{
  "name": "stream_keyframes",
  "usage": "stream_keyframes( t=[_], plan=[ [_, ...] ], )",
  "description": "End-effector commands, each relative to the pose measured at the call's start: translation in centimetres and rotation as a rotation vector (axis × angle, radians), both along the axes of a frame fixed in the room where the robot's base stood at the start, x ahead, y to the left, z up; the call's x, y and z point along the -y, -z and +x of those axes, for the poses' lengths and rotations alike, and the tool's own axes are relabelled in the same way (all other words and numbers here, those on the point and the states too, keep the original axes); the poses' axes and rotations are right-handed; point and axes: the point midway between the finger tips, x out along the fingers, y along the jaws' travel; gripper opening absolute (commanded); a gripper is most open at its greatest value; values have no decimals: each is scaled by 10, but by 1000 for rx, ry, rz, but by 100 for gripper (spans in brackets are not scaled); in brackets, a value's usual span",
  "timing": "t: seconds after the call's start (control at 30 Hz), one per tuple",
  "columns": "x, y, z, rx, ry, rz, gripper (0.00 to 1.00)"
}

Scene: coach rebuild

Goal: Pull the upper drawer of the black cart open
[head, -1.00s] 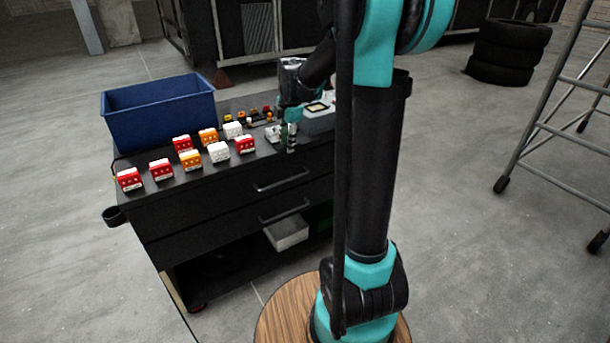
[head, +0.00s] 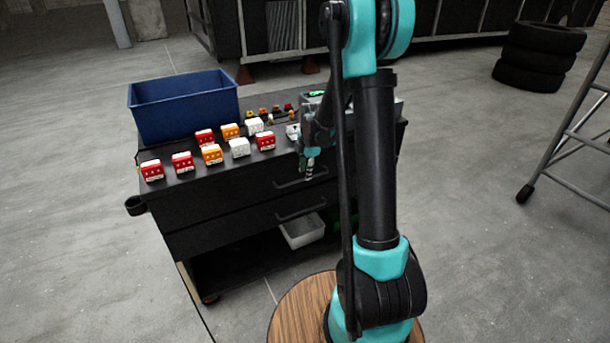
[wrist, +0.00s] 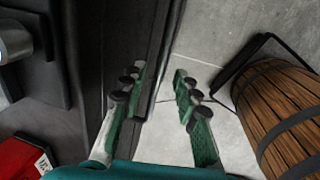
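The black cart (head: 230,190) stands left of my arm, with its drawer fronts facing me. The upper drawer (head: 235,200) looks shut; its bar handle (head: 290,183) is on the right part of the front. The lower drawer also looks shut, with its own handle (head: 300,212). My gripper (head: 309,174) points down at the front of the upper drawer, overlapping its handle in the head view. In the wrist view my gripper (wrist: 159,78) has its green-padded fingers apart. The cart's dark front lies at the left finger; I cannot tell whether the handle is between the fingers.
A blue bin (head: 185,110) and several red, orange and white blocks (head: 212,154) are on the cart top. A light tray (head: 303,231) is on the shelf below. Stacked tyres (head: 540,55) and a ladder (head: 575,140) stand to the right. Floor between is clear.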

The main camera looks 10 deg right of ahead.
Motion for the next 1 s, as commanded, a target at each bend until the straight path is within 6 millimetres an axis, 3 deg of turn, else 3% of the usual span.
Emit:
stream_keyframes(
  t=[0.2, 0.57, 0.8, 1.0],
  plan=[
    [-1, 19, 4, 0, 0, 0, 31],
    [-1, 23, 4, 0, 0, 0, 31],
    [-1, 23, 4, 0, 0, 0, 2],
    [-1, 23, 4, 0, 0, 0, 0]
  ],
)
